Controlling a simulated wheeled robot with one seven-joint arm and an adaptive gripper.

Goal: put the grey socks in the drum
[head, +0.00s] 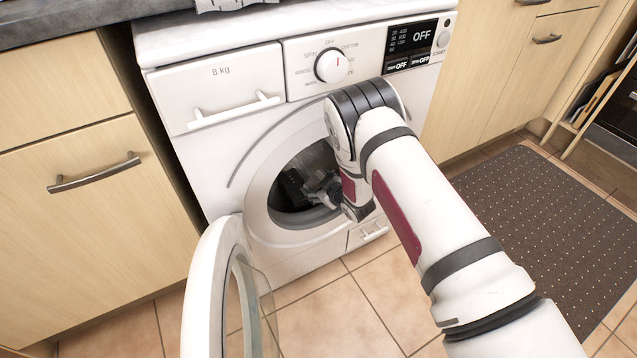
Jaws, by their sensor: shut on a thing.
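The washing machine's drum (283,197) shows through the round front opening, with the door (208,290) swung wide open to the left. My gripper (312,190) reaches into the opening from the right. It is shut on a grey thing that looks like the grey socks, though the fingers and the dark interior make its outline hard to read. My wrist covers the right part of the opening. What lies deeper in the drum is dark and cannot be made out.
The open door's rim and glass stand close to the left of my arm. The opening's rim (258,228) surrounds my gripper. A pale cloth (235,3) lies on top of the machine. A dark dotted mat (545,225) lies on the tiled floor to the right.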

